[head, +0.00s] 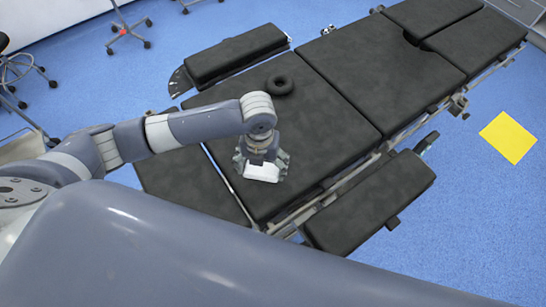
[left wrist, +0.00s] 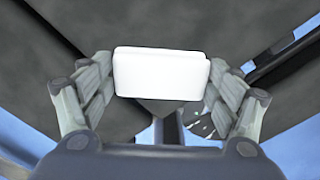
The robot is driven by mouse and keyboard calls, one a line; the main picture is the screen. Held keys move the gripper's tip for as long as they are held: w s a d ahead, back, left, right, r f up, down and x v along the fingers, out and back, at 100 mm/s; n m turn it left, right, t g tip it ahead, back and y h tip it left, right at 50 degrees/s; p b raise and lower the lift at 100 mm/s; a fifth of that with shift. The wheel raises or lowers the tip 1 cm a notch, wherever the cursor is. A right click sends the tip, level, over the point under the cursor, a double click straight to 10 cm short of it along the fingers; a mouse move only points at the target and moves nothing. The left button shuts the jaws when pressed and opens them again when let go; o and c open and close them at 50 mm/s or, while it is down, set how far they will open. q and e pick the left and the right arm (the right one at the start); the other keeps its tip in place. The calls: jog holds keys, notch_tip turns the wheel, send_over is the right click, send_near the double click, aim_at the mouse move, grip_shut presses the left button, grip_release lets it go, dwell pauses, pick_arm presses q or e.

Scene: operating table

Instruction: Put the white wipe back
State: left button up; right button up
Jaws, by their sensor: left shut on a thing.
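The white wipe (head: 262,173) is a small white block between the fingers of my left gripper (head: 262,164), over the near part of the dark operating table (head: 330,130). In the left wrist view the wipe (left wrist: 161,75) sits between the two fingers of the left gripper (left wrist: 160,90), with one finger on each side. The gripper is shut on it. I cannot tell whether the wipe touches the table pad or is held above it. My right gripper is not in view.
A black ring cushion (head: 280,85) lies on the table behind the gripper. Padded side boards flank the table, one at the back left (head: 235,54) and one at the front right (head: 370,203). A yellow square (head: 509,137) lies on the blue floor at right. Wheeled stands are at upper left.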

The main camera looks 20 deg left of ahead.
pick_arm(q)
jog(key=w, duration=0.1)
jog(key=w+d, duration=0.1)
jog(key=w, duration=0.1)
jog(key=shift+w+d+f, duration=0.15)
jog(key=shift+w, duration=0.15)
jog(key=shift+w+d+p, duration=0.15)
jog(key=shift+w+p, duration=0.15)
jog(key=shift+w, duration=0.2)
notch_tip(320, 180, down, 3)
jog(key=shift+f+p, duration=0.15)
jog(key=shift+p, duration=0.45)
jog(key=shift+f, duration=0.2)
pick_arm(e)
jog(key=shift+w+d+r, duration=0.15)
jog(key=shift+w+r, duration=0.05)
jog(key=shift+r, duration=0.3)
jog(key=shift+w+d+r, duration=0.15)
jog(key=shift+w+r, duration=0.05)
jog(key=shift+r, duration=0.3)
pick_arm(q)
jog(key=shift+f, duration=0.2)
jog(key=o, duration=1)
jog(key=shift+c, duration=0.2)
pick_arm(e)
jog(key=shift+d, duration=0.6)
